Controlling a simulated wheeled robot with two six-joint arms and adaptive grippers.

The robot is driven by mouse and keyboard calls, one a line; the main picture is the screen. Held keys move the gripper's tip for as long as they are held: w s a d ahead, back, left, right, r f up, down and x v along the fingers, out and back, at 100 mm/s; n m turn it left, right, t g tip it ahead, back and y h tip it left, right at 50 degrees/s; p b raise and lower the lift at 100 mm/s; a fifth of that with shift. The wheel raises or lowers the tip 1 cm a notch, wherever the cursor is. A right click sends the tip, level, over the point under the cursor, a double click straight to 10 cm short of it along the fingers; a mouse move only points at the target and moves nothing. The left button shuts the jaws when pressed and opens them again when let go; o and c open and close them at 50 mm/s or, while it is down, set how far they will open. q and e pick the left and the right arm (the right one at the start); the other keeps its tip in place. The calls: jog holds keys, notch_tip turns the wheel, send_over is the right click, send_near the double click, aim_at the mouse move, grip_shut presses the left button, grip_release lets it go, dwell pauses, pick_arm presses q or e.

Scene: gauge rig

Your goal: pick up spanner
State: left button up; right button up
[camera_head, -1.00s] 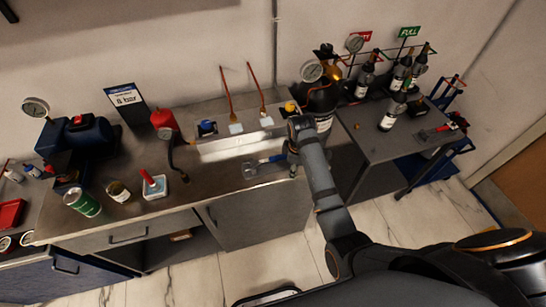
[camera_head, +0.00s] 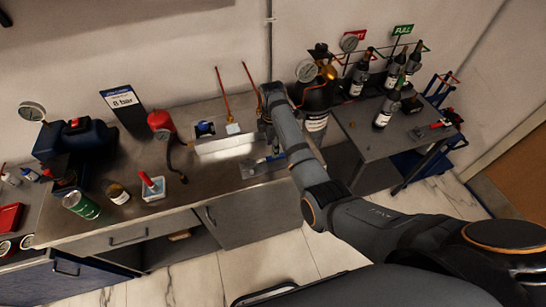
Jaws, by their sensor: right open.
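The spanner (camera_head: 250,168) lies flat near the front edge of the metal bench, its grey end to the left and its blue handle running right. My right gripper (camera_head: 270,148) points down over the bench, close behind and above the right part of the spanner. It is open and holds nothing that I can see. My right arm hides the far right end of the handle. Whether the fingers touch the spanner is too small to tell. My left gripper is out of view.
A raised grey block with a blue-topped fitting (camera_head: 204,128) stands behind the spanner. A gas cylinder (camera_head: 316,105) stands right of my arm.

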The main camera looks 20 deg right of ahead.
aim_at(269, 159)
jog(key=f, duration=0.1)
jog(key=f+p, duration=0.1)
jog(key=f, duration=0.3)
jog(key=shift+s+d+p, duration=0.15)
jog(key=shift+d+p, duration=0.1)
jog(key=shift+p, duration=0.05)
jog(key=shift+f, duration=0.1)
grip_shut()
